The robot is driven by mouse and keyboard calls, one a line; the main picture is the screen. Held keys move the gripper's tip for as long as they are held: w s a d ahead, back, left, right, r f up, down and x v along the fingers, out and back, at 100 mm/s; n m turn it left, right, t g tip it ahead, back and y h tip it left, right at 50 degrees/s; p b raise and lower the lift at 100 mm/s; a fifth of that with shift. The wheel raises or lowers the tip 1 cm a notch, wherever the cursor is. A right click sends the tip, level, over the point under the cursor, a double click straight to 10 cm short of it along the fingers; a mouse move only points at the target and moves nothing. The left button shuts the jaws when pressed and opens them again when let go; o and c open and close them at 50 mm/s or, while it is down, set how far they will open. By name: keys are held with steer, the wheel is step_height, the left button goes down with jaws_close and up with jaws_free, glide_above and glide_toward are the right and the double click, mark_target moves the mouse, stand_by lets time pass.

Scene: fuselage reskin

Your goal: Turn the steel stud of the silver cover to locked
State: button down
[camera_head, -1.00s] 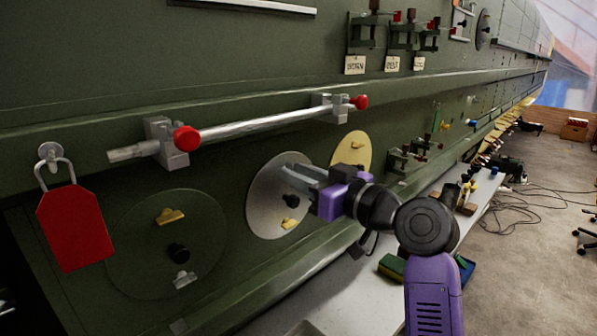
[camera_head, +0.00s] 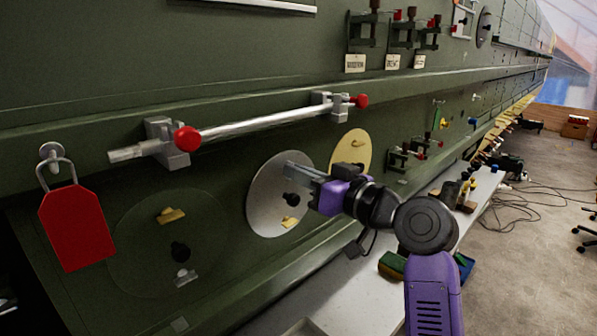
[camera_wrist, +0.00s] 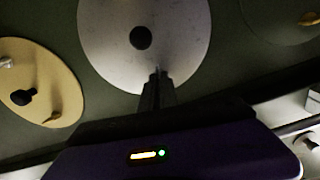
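The silver cover (camera_head: 262,208) is a round metal disc on the green fuselage side, with a black knob (camera_head: 291,199) near its middle and a brass stud (camera_head: 290,222) low on it. My gripper (camera_head: 290,170) reaches in from the right to the cover's upper part. In the wrist view the silver cover (camera_wrist: 180,45) fills the top, and my gripper's fingers (camera_wrist: 157,78) are close together at its rim, with a small pale bit between the tips. They appear shut on the steel stud, which is almost wholly hidden by the fingers.
A gold cover (camera_head: 348,165) sits just right, behind my gripper. A green cover (camera_head: 140,235) with brass and steel studs is left. A silver bar (camera_head: 260,120) with red knobs runs above, and a red tag (camera_head: 75,230) hangs far left. A grey bench (camera_head: 355,295) lies below.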

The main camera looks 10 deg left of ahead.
steer(key=shift+w+d+f+m+p, duration=0.1)
steer(key=shift+m+p, duration=1.4)
steer(key=shift+m, duration=2.5)
steer(key=shift+w+d+f+m+p, duration=0.1)
steer(key=shift+m+p, duration=1.35)
steer(key=shift+m, duration=2.55)
steer(key=c, duration=1.6)
jaws_free()
steer(key=shift+s, duration=0.1)
steer(key=shift+b+v, duration=1.2)
steer(key=shift+v, duration=2.65)
